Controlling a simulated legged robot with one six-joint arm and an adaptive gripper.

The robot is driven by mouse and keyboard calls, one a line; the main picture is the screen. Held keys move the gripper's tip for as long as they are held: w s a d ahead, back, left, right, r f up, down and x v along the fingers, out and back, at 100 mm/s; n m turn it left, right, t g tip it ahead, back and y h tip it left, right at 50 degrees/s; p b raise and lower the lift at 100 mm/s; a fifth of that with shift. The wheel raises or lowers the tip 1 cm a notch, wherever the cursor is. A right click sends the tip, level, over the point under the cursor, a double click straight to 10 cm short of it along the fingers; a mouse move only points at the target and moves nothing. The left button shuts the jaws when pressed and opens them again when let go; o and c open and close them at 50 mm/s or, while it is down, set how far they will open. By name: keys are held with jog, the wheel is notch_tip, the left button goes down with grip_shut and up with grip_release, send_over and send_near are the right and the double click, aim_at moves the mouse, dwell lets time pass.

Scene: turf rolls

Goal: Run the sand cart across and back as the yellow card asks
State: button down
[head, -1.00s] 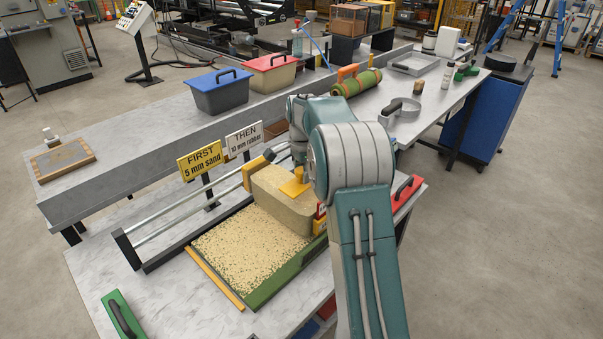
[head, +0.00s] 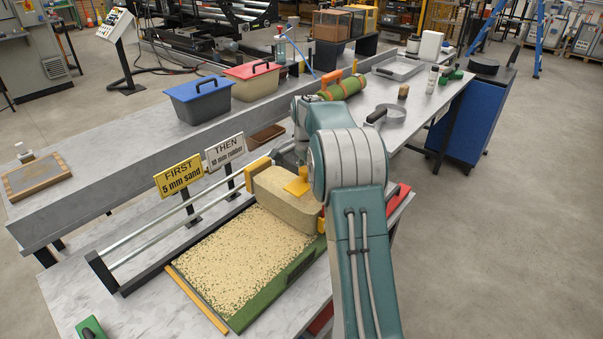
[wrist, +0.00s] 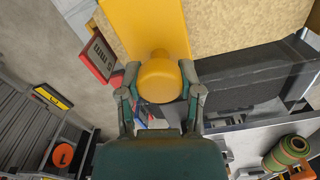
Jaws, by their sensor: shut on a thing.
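The sand cart (head: 285,200) is a sand-coloured block with a yellow bracket. It stands across the far end of the green turf (head: 275,285), with a yellow end piece at the rails (head: 170,216). Speckled sand covers the turf on the near side of the cart, with green showing through. In the wrist view, my gripper (wrist: 160,76) is shut on the cart's yellow knob (wrist: 159,84), one finger each side. In the head view my arm hides the gripper. The yellow card (head: 178,178) reads "FIRST 5 mm sand". The white card (head: 225,151) reads "THEN 10 mm rubber".
A blue-lidded bin (head: 199,101) and a red-lidded bin (head: 251,83) stand on the back bench. A green turf roll (head: 342,86) lies farther right, near a round-rimmed scoop (head: 390,115). A green-handled tool (head: 90,328) lies at the near left. A yellow strip edges the turf's near end.

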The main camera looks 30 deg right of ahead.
jog(key=c, duration=0.6)
grip_release()
jog(key=shift+w+d+r, duration=0.15)
jog(key=shift+w+d, duration=0.1)
jog(key=shift+w, duration=0.05)
jog(key=o, duration=0.3)
jog(key=shift+d, duration=0.3)
jog(key=shift+o, duration=0.2)
jog(key=shift+d, duration=0.15)
jog(key=shift+a, duration=0.45)
jog(key=shift+a+r, duration=0.1)
notch_tip(320, 180, up, 12)
jog(key=shift+f, duration=0.25)
jog(key=shift+d, duration=0.2)
